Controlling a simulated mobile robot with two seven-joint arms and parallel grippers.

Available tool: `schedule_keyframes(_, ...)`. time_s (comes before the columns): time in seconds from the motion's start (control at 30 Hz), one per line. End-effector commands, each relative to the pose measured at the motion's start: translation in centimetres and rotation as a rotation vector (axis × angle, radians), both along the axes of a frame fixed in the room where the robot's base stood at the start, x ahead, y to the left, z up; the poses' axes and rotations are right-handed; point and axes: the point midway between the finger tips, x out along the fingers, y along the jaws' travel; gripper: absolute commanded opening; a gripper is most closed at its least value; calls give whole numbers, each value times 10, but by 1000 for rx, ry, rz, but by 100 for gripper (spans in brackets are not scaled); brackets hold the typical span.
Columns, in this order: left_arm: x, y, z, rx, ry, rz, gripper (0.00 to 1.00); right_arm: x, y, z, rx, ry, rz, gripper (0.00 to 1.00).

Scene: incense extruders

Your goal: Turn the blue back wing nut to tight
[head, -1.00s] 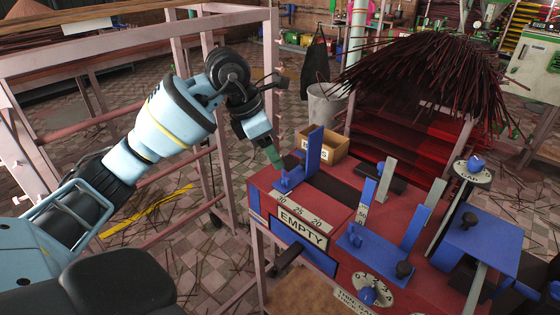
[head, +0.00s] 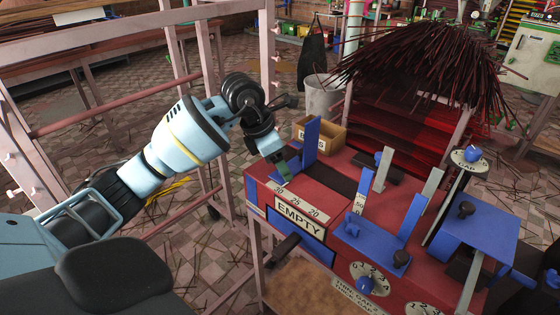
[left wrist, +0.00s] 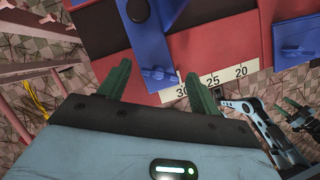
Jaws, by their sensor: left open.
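A blue upright bracket (head: 311,138) stands at the back left corner of the red machine top (head: 330,205). On its foot, in the left wrist view, sits a small blue wing nut (left wrist: 160,73). My left gripper (head: 286,180) is just above that foot and covers the nut in the head view. In the left wrist view its two green fingers (left wrist: 158,72) are apart, one on each side of the nut; I cannot tell whether they touch it. Another blue wing nut (head: 352,229) is on the front blue plate (head: 375,245).
A scale strip (head: 298,202) marked 30, 25, 20 lies beside the bracket. The tall bracket, a second blue upright (head: 363,190) and dark knobs (head: 401,257) rise nearby. A cardboard box (head: 325,138) stands behind. A pink frame (head: 215,110) is at left.

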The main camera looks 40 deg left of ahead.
Motion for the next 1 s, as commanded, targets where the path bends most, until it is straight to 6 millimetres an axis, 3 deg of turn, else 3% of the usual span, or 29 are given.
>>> schedule_keyframes(0.27, 1, 0, -2, 0, 0, 0, 64, 0, 0, 0, 0, -1, 0, 54)
schedule_keyframes(0.63, 1, 0, -1, -1, -1, 0, 19, 0, 0, 0, 0, -1, 0, 54)
schedule_keyframes(1.0, 1, 1, -1, 0, -1, -66, 19, 1, 0, 2, 0, -2, 0, 54)
